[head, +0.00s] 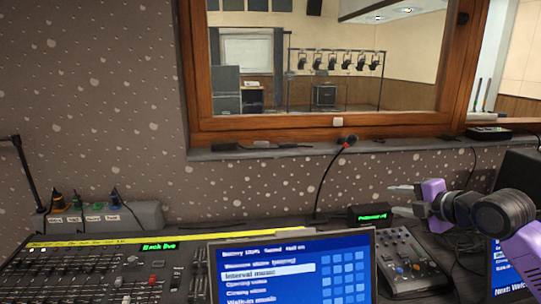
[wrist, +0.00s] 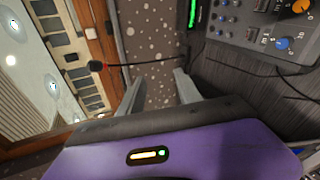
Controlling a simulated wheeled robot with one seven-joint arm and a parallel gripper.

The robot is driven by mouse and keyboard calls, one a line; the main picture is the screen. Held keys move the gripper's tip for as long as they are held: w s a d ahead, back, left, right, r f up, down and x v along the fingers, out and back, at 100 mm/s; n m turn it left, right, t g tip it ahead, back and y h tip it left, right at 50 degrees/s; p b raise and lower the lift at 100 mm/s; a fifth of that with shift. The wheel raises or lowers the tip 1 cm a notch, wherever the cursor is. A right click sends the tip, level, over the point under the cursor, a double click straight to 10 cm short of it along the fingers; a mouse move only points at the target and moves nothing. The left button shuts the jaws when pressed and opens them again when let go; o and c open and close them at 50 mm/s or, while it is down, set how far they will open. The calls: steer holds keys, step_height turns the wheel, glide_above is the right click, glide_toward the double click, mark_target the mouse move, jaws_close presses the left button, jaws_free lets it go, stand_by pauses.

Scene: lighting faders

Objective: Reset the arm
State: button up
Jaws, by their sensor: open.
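My gripper (head: 396,199) is at the right of the head view, above the small mixer with knobs, on a purple and dark arm. Its two fingers are apart and nothing shows between them. In the wrist view the gripper (wrist: 158,85) points towards the speckled wall, with its fingers spread and empty. The long fader console (head: 130,275) lies at the lower left of the head view. The small mixer (head: 410,260) sits to the right of the laptop screen, and it also shows at the top right of the wrist view (wrist: 270,30).
A small box with a green display (head: 371,215) is near my gripper. A wooden window frame (head: 320,131) and sill are behind. Cables lie at the right.

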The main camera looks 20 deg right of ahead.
steer(key=w+a+r+m+t, duration=0.2)
steer(key=a+r+m+t, duration=0.15)
steer(key=a, duration=0.25)
steer(key=s+a+m+t+h, duration=0.1)
steer(key=a+m, duration=0.2)
steer(key=m, duration=0.1)
steer(key=s+a+r+m+t+h+p, duration=0.1)
steer(key=s+a+m+t, duration=0.1)
steer(key=m, duration=0.3)
steer(key=s+a+r+m+t+h, duration=0.1)
steer(key=s+a+m, duration=0.1)
steer(key=a+m, duration=0.2)
steer(key=shift+s+a+r+m+t, duration=0.15)
steer(key=shift+s+a+m+t, duration=0.1)
steer(key=shift+a+m, duration=0.1)
steer(key=s+a+f+g+y+p, duration=0.1)
steer(key=s+a+f, duration=0.5)
steer(key=s, duration=0.7)
steer(key=s+a+f+m+g+y+p, duration=0.1)
steer(key=s+a+f+g, duration=0.2)
steer(key=s, duration=1)
steer(key=s+a+f+g+y+p, duration=0.1)
steer(key=s+a+f+g+y, duration=0.1)
steer(key=s+a+f, duration=0.7)
steer(key=s, duration=0.4)
steer(key=shift+a+f, duration=0.2)
steer(key=shift+f, duration=0.15)
